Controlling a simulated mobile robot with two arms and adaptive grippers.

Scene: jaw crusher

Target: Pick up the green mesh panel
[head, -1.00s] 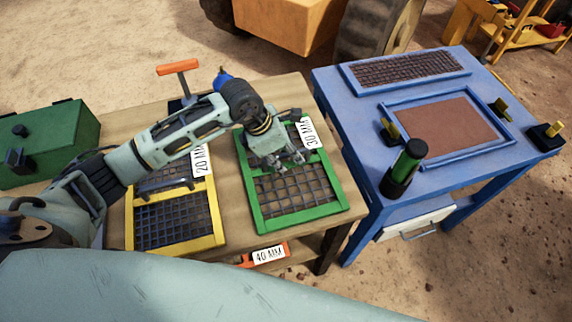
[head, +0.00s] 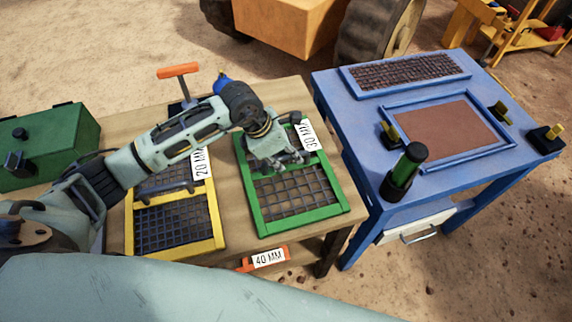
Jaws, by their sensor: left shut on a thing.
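The green mesh panel (head: 292,194), a green frame around dark wire mesh with a "30 MM" tag, lies on the wooden table. My left gripper (head: 278,163) is over its middle, fingers down, shut on the panel's middle part. The gripper and wrist hide part of the panel's upper half. The panel appears flat at table height; I cannot tell whether there is a gap under it. My right gripper is out of view.
A yellow mesh panel (head: 174,222) tagged "20 MM" lies left of it, under my left arm. An orange "40 MM" piece (head: 266,258) is below the table's front edge. A green box (head: 48,148) stands left. A blue table (head: 450,172) with a framed recess stands right.

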